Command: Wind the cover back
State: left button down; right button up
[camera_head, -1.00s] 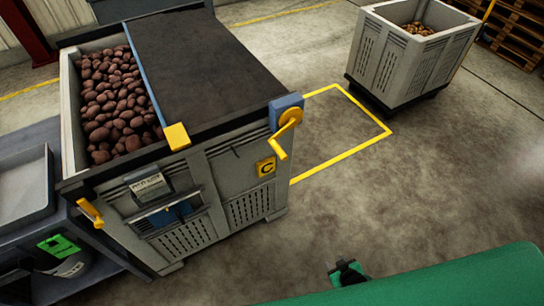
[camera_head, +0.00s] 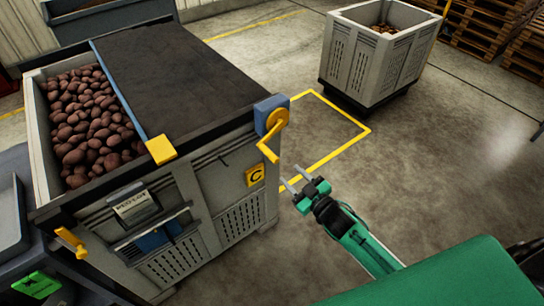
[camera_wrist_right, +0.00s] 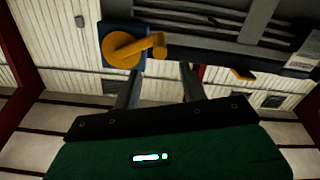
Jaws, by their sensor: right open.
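A dark cover (camera_head: 170,75) lies over the right part of a grey potato crate (camera_head: 215,175). Its blue leading edge (camera_head: 118,88) with a yellow block (camera_head: 161,149) crosses the crate, and potatoes (camera_head: 85,120) show to its left. A yellow crank (camera_head: 270,138) sits on a blue housing (camera_head: 269,112) at the crate's near right corner. My right gripper (camera_head: 292,183) is open and empty, just below and right of the crank handle, apart from it. In the right wrist view the crank (camera_wrist_right: 130,48) shows beyond the open fingers (camera_wrist_right: 159,80). My left gripper is not in view.
A second grey crate (camera_head: 378,65) with some potatoes stands at the back right. A yellow floor outline (camera_head: 345,150) lies between the crates. A yellow handle (camera_head: 70,241) juts from the first crate's left front. Pallets (camera_head: 490,35) stand at the back right. The floor at right is mostly clear.

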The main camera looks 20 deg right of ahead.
aim_at(273, 157)
jog(key=p+x, duration=0.1)
jog(key=x, duration=0.9)
jog(key=shift+w+a+p, duration=0.1)
jog(key=shift+w+p, duration=0.2)
grip_shut()
